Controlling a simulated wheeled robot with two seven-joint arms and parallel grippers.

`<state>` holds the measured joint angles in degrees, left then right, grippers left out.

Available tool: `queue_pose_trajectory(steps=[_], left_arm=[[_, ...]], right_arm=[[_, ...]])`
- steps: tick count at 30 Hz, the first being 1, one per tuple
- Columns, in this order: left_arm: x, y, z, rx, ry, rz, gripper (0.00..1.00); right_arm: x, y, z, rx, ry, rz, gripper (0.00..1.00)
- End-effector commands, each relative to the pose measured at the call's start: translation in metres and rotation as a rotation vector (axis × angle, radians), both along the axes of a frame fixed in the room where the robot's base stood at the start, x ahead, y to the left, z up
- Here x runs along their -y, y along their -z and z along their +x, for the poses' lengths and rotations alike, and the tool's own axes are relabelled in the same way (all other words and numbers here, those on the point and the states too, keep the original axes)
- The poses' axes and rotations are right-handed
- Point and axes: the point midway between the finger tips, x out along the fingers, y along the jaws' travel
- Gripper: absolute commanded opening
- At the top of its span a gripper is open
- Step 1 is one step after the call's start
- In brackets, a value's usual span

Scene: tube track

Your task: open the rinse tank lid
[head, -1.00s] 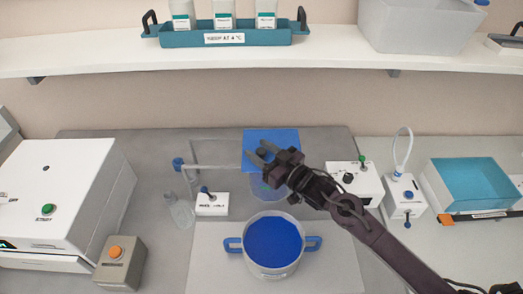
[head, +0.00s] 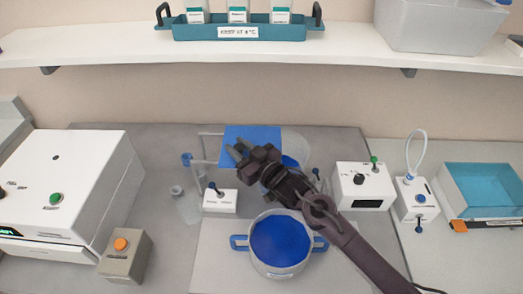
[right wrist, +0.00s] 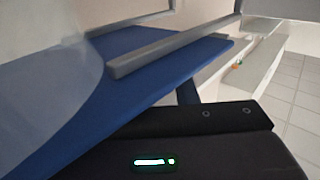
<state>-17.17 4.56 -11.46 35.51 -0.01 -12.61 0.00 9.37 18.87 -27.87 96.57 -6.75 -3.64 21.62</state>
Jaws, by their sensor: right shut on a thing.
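A flat blue square panel (head: 252,138), which looks like the rinse tank lid, is at the back middle of the bench. It also fills much of the right wrist view (right wrist: 120,90), where a grey bar (right wrist: 170,48) crosses it. A clear vessel with a blue part (head: 290,163) shows just right of the panel, partly hidden by my gripper and arm. My left gripper is not in view.
A small white switch box (head: 221,202) and a clear flask (head: 187,208) are at left. A white knob box (head: 361,187) stands right. The shelf (head: 345,56) runs above.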

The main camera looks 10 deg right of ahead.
Motion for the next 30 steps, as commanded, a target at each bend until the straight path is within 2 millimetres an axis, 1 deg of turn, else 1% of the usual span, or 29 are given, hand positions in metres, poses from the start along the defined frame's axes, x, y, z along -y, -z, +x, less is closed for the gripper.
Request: queue_pose_trajectory(steps=[1, 3, 6, 9, 12, 15, 24, 25, 28, 30], left_arm=[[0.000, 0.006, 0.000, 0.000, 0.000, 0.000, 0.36], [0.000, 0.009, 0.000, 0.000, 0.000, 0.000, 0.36], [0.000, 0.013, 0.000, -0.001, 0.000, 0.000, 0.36], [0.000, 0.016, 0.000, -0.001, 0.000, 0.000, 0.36], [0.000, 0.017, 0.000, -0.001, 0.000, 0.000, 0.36], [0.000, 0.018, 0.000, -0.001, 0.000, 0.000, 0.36], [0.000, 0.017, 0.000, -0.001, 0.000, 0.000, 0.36], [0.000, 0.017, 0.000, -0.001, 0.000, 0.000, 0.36], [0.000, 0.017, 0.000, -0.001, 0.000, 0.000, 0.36], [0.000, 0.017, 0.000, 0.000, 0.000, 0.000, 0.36]], right_arm=[[-0.014, 0.001, 0.003, 0.002, -0.002, 0.005, 0.00], [-0.028, 0.001, 0.006, 0.002, -0.001, 0.005, 0.00], [-0.045, 0.001, 0.009, 0.001, -0.002, 0.003, 0.00], [-0.056, 0.000, 0.012, 0.002, 0.000, 0.002, 0.00], [-0.063, 0.000, 0.013, 0.002, 0.000, 0.001, 0.00], [-0.066, 0.000, 0.013, 0.001, 0.000, 0.000, 0.00], [-0.065, 0.000, 0.014, 0.001, 0.001, -0.001, 0.00], [-0.065, 0.000, 0.013, 0.001, 0.001, -0.001, 0.30], [-0.065, 0.000, 0.014, 0.001, 0.001, -0.001, 0.43], [-0.065, 0.000, 0.013, 0.001, 0.001, -0.001, 0.45]])
